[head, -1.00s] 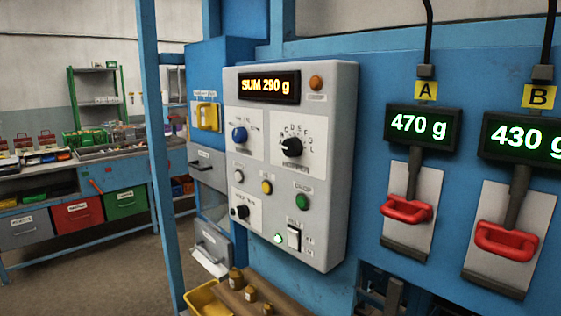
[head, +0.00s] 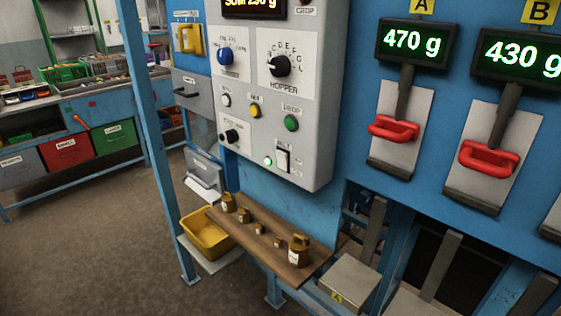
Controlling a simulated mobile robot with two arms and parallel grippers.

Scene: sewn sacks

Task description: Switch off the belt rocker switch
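The belt rocker switch (head: 283,157) is a white rocker in a dark frame, low on the right part of the grey control panel (head: 312,150). Its small label is too small to read. A green lamp (head: 267,161) just left of it is lit. I cannot tell for certain which way the rocker is tipped. Neither of my grippers is in view.
A wooden shelf (head: 262,248) with several brass weights juts out below the panel, with a yellow bin (head: 205,236) at its left. Red handles (head: 394,129) under displays A and B stand to the right. A blue post (head: 150,150) rises at the left. Open floor lies at the left.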

